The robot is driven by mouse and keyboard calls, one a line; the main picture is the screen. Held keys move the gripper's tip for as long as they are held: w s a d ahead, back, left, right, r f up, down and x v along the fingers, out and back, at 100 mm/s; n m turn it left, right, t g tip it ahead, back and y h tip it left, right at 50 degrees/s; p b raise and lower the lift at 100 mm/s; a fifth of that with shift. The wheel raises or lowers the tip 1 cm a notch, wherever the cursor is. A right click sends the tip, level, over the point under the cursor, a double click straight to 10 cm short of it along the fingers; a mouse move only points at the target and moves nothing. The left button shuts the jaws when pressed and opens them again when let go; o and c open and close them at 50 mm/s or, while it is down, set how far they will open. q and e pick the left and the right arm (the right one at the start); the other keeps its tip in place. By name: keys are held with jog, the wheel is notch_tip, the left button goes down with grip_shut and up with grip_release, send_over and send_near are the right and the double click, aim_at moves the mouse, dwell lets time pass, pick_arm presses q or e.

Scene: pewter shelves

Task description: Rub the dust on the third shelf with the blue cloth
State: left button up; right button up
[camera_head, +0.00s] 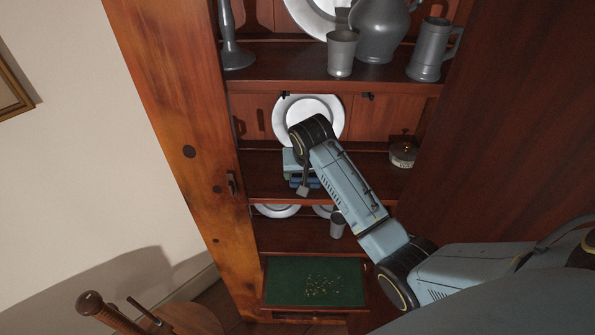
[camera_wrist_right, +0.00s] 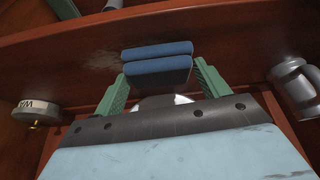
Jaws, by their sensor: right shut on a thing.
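The blue cloth (camera_wrist_right: 157,62) is folded and held between the green fingers of my right gripper (camera_wrist_right: 160,76). In the head view my right gripper (camera_head: 301,172) is at the front of the shelf (camera_head: 262,184) with the wax tin, and a bit of the blue cloth (camera_head: 308,183) shows under it. A pale, dusty smudge (camera_wrist_right: 102,58) lies on the wood beside the cloth in the wrist view. The head view does not show the dust there; my arm covers part of the shelf. Whether the cloth touches the wood is unclear. My left gripper is out of view.
A wax tin (camera_head: 403,152) stands at this shelf's right end. A plate (camera_head: 309,119) leans behind my wrist. Pewter jugs (camera_head: 380,30) stand on the shelf above, a small cup (camera_head: 337,226) below. A green-lined surface (camera_head: 285,285) with crumbs is lowest. A dark panel (camera_head: 500,130) bounds the right.

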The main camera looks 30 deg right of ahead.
jog(key=shift+s+d+f, duration=0.1)
jog(key=shift+s+d, duration=0.3)
jog(key=shift+d, duration=0.25)
jog(key=shift+s+d+f, duration=0.1)
jog(key=shift+s+d, duration=0.3)
jog(key=shift+d, duration=0.3)
jog(key=shift+s+d, duration=0.4)
jog(key=shift+d, duration=0.25)
jog(key=shift+s+d+r, duration=0.1)
jog(key=shift+s+d, duration=0.4)
jog(key=shift+d, duration=0.4)
jog(key=shift+s+d+r, duration=0.1)
jog(key=shift+s+d, duration=0.35)
jog(key=shift+d, duration=0.5)
jog(key=shift+s+d, duration=0.5)
jog(key=shift+d, duration=0.4)
jog(key=shift+f, duration=0.15)
